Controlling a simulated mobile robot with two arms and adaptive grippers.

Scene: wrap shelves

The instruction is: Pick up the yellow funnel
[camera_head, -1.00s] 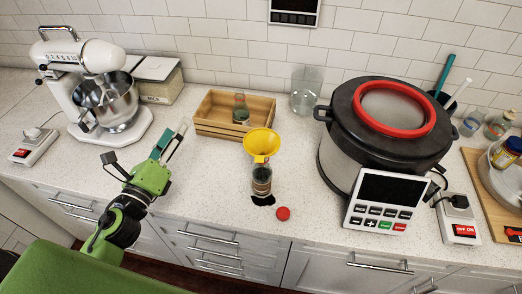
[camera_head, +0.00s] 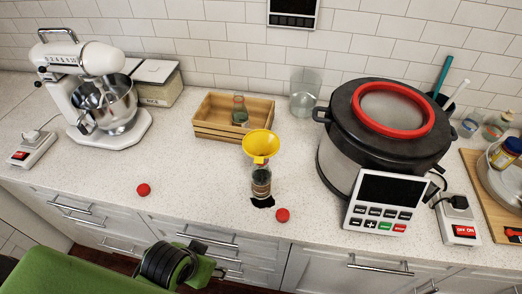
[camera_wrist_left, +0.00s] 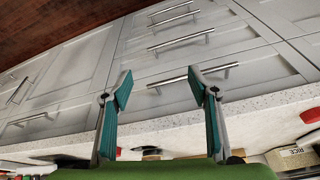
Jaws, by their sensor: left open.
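The yellow funnel (camera_head: 261,145) sits upright in the mouth of a small glass bottle (camera_head: 261,181) on the counter, in the middle of the head view. My left gripper (camera_wrist_left: 159,87) is open and empty in the left wrist view, with its teal finger pads apart and drawers and counter edge beyond. In the head view my left arm is low at the front, below the counter edge, left of the funnel; its fingertips are hidden there. The funnel cannot be made out in the wrist view. My right gripper is not in view.
Red caps lie left (camera_head: 143,190) and right (camera_head: 282,215) of the bottle. A wooden crate (camera_head: 215,133) with a jar stands behind. A large black-lidded cooker (camera_head: 388,125) stands close right. A white mixer (camera_head: 85,75) is at left.

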